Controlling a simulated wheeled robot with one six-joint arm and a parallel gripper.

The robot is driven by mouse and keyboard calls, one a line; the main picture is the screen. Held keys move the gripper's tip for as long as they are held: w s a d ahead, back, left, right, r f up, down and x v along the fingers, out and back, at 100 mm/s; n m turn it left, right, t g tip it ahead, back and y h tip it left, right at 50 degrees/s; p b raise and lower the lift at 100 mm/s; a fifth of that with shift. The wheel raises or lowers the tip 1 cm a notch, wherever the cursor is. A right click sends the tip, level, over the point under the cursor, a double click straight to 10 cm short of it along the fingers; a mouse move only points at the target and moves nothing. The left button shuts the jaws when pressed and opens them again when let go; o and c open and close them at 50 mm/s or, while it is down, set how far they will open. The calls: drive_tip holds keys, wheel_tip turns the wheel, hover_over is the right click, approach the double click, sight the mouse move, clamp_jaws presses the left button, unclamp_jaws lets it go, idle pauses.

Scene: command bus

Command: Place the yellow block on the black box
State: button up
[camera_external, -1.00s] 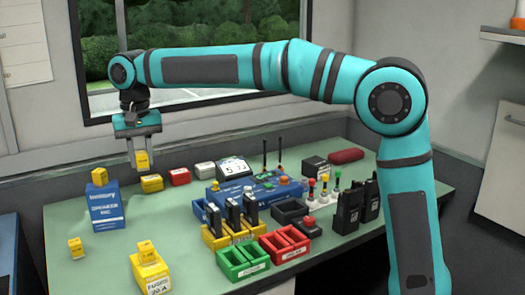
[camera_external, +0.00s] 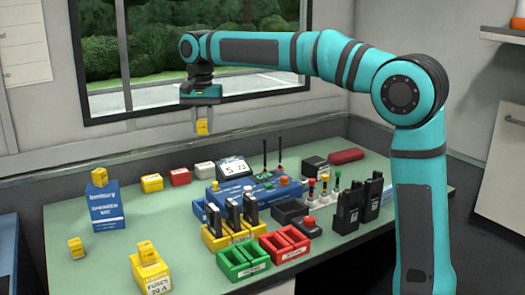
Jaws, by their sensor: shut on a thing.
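My gripper (camera_external: 202,121) is shut on a small yellow block (camera_external: 203,128), held upright high above the back of the table. A black box (camera_external: 316,167) with a pale label on its front stands at the back right of the table, to the right of and below my gripper. Its top looks bare. Other small yellow blocks are on the blue box (camera_external: 99,177), on the table at the left (camera_external: 76,248) and on the yellow fuse box (camera_external: 147,252).
Yellow, red and white boxes (camera_external: 204,170) line the back. A display (camera_external: 234,168), a blue unit with antennas (camera_external: 250,190), an open dark tray (camera_external: 290,210), red and green bins (camera_external: 242,262) and black radios (camera_external: 350,208) crowd the middle and right. The left table is clearer.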

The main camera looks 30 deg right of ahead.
drive_tip(key=w+d+m, duration=0.1)
drive_tip(key=d+m, duration=0.5)
drive_tip(key=d, duration=1.4)
drive_tip(key=m, duration=0.5)
hover_over(321, 162)
wheel_tip(321, 162, down, 11)
drive_tip(key=shift+r, duration=0.1)
drive_tip(key=shift+f, duration=2.15)
drive_tip(key=shift+f, duration=0.15)
drive_tip(key=o, duration=1)
wheel_tip(321, 162, up, 12)
